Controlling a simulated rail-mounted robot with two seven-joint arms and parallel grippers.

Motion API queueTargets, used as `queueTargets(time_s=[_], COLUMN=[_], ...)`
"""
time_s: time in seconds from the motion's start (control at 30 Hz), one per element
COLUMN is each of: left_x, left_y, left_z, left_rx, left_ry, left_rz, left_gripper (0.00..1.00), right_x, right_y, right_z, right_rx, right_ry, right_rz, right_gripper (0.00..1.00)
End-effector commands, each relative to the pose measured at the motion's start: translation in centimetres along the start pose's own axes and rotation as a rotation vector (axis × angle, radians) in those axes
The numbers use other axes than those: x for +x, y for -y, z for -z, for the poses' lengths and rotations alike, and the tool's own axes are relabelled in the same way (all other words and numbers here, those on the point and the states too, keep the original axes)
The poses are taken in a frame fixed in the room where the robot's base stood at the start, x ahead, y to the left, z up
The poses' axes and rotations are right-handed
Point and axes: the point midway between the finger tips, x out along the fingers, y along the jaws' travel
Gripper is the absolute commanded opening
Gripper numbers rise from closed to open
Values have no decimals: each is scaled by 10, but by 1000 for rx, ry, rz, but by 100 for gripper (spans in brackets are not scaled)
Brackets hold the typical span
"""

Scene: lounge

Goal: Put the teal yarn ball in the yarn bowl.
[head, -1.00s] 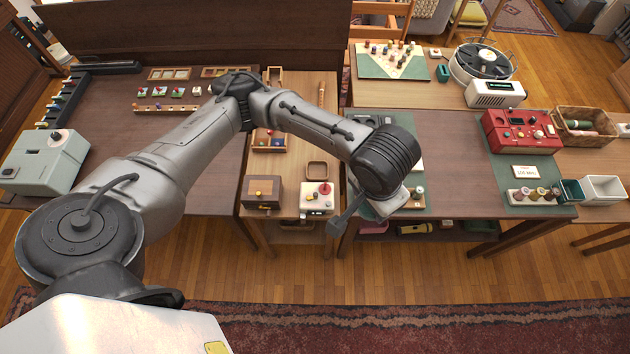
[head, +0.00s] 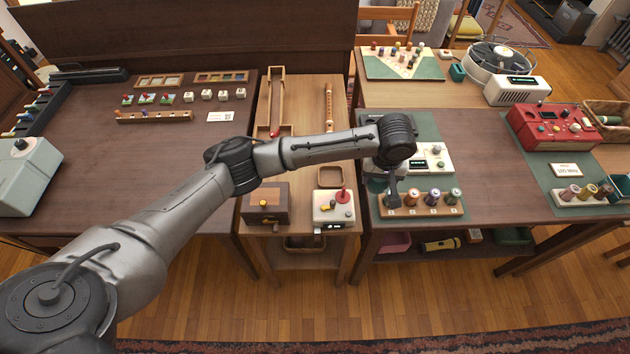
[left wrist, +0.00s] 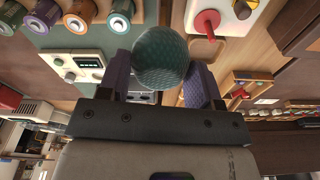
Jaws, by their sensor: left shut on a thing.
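The teal yarn ball (left wrist: 160,57) shows large in the left wrist view, held between the two fingers of my left gripper. In the head view my left gripper (head: 392,192) points down at the front left corner of the right table (head: 480,180), beside a wooden rack of thread spools (head: 400,211). In the head view the ball is mostly hidden by the wrist and I cannot make it out clearly. I cannot pick out the yarn bowl in either view. My right gripper is not in view.
A white box with a red knob (head: 333,205) and a brown wooden box (head: 266,203) stand on the narrow middle table, left of my gripper. A cream control panel (head: 432,158) lies behind the spools. A red machine (head: 552,126) stands further right. The right table's centre is clear.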

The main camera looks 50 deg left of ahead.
Motion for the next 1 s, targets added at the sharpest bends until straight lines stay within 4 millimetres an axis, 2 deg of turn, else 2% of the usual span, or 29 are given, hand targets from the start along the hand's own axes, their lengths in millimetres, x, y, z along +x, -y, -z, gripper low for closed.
queueTargets(time_s=[0.1, 0.33, 0.7, 1.0], left_x=[12, 24, 73, 94], left_y=[8, 18, 79, 107], left_z=[19, 38, 70, 86], left_rx=[-79, -169, -181, -178], left_ry=[2, 1, 1, 1], left_rz=[11, 22, 26, 24], left_gripper=[36, 36, 36, 36], right_x=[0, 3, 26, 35], right_y=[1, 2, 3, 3], right_z=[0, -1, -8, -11], right_rx=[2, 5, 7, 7], right_ry=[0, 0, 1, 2], right_rz=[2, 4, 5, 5], right_gripper=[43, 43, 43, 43])
